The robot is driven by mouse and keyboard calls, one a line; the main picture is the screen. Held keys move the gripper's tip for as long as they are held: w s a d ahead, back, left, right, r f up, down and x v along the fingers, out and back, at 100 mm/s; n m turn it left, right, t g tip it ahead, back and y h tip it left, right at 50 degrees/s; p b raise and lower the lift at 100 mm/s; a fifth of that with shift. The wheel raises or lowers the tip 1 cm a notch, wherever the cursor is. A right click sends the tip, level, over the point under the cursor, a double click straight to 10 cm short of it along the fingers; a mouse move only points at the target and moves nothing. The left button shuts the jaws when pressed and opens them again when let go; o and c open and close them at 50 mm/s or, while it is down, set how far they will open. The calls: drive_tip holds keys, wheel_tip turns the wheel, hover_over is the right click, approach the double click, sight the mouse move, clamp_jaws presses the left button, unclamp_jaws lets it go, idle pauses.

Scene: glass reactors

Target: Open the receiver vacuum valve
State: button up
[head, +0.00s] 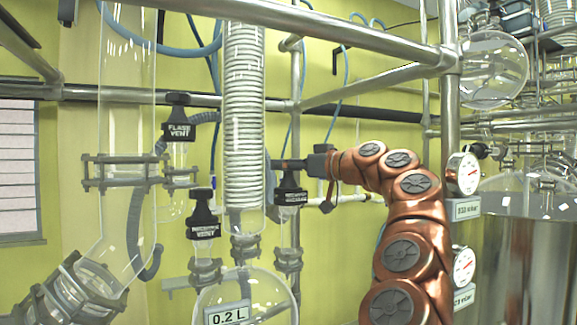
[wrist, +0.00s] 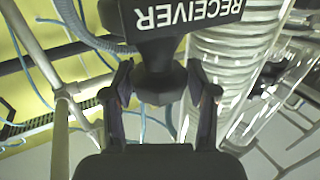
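The receiver valve at my gripper is a black knob with a labelled block, in the head view (head: 290,190) right of the coil condenser. Its lettering is too small there to read fully. In the wrist view the knob (wrist: 160,84) hangs between my fingers, under a black block whose upside-down white label reads RECEIVER; any second word is cut off. My gripper (wrist: 161,88) has one finger on each side of the knob, very close to it. I cannot tell whether the fingers touch it. In the head view my gripper (head: 287,164) reaches in from the right at the knob's top.
A similar black vent valve (head: 202,218) stands to the left, and a FLASH VENT valve (head: 179,122) higher up. The coil condenser (head: 244,120) is close beside my gripper. A glass receiver marked 0.2 L (head: 258,300) sits below. Metal frame bars (head: 290,22) cross above.

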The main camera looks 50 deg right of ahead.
drive_tip(key=shift+o, duration=1.3)
drive_tip(key=shift+f+h+b, duration=0.15)
drive_tip(key=shift+h+b, duration=0.25)
drive_tip(key=shift+b, duration=0.15)
drive_tip(key=shift+f+m+h+b, duration=0.1)
drive_tip(key=shift+m+h+b, duration=0.2)
drive_tip(key=shift+m+b, duration=0.1)
drive_tip(key=shift+m+h+b, duration=0.6)
drive_tip(key=shift+h+b, duration=0.3)
drive_tip(key=shift+b, duration=0.1)
drive_tip(key=shift+m+h+b, duration=0.65)
drive_tip(key=shift+m+h, duration=0.35)
drive_tip(key=shift+h, duration=0.6)
drive_tip(key=shift+r+m+g+h, duration=0.35)
drive_tip(key=shift+m+h, duration=0.35)
drive_tip(key=shift+h, duration=0.3)
drive_tip(key=shift+f+h+p, duration=0.15)
drive_tip(key=shift+h+p, duration=0.15)
drive_tip(key=shift+m+g+h+p, duration=0.35)
drive_tip(key=shift+m+h+p, duration=0.25)
